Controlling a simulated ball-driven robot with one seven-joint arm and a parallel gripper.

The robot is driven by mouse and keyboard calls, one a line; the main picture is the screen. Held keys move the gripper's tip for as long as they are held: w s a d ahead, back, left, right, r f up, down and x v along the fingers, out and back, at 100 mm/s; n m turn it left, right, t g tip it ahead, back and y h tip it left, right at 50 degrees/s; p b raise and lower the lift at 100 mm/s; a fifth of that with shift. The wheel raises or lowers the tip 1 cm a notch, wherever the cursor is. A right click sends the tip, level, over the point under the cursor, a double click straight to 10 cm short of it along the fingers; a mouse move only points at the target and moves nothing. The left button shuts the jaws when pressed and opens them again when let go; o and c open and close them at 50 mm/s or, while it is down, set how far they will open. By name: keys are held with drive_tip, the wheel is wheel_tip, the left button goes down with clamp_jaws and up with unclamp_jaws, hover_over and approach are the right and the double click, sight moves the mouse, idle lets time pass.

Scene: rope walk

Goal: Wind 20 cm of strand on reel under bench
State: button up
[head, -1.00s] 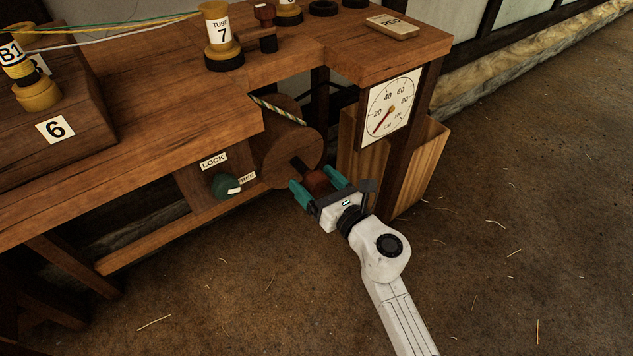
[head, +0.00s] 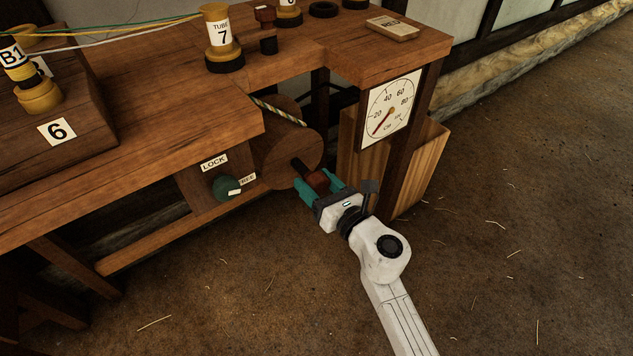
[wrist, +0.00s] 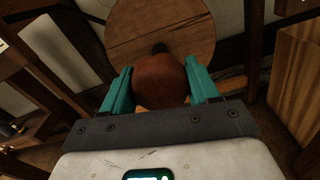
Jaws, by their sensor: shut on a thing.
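The wooden reel (head: 287,155) is mounted under the bench, and it shows in the wrist view (wrist: 190,32). A striped strand (head: 277,111) lies against its top. My gripper (head: 319,184) is shut on the reel's red-brown crank knob (wrist: 160,82), one teal finger on each side. The dial (head: 393,106) on the bench post is marked in cm, its needle pointing to the lower left, near the low end. The green lock knob (head: 226,188) sits left of the reel, its white pointer turned toward the right-hand label, away from LOCK.
Tube 7 (head: 218,38) stands on the bench top (head: 150,75), with coloured strands running left. A wooden bin (head: 425,170) stands right of the reel.

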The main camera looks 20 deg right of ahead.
drive_tip(key=m+p, duration=0.2)
drive_tip(key=m, duration=0.1)
drive_tip(key=shift+r+m, duration=0.1)
drive_tip(key=shift+m, duration=0.2)
drive_tip(key=m+p, duration=0.2)
drive_tip(key=m, duration=0.2)
drive_tip(key=shift+m, duration=0.3)
drive_tip(key=m+p, duration=0.1)
drive_tip(key=m, duration=0.2)
drive_tip(key=shift+m+p, duration=0.3)
drive_tip(key=shift+p, duration=0.1)
drive_tip(key=m+p, duration=0.2)
drive_tip(key=m, duration=0.2)
drive_tip(key=shift+m, duration=0.3)
drive_tip(key=m+p, duration=0.4)
drive_tip(key=m, duration=0.2)
drive_tip(key=shift+d, duration=0.1)
drive_tip(key=m, duration=0.2)
drive_tip(key=m+p, duration=0.2)
drive_tip(key=m, duration=0.1)
drive_tip(key=shift+f+m, duration=0.3)
drive_tip(key=o, duration=1)
drive_tip(key=shift+o, duration=0.2)
drive_tip(key=shift+p, duration=0.3)
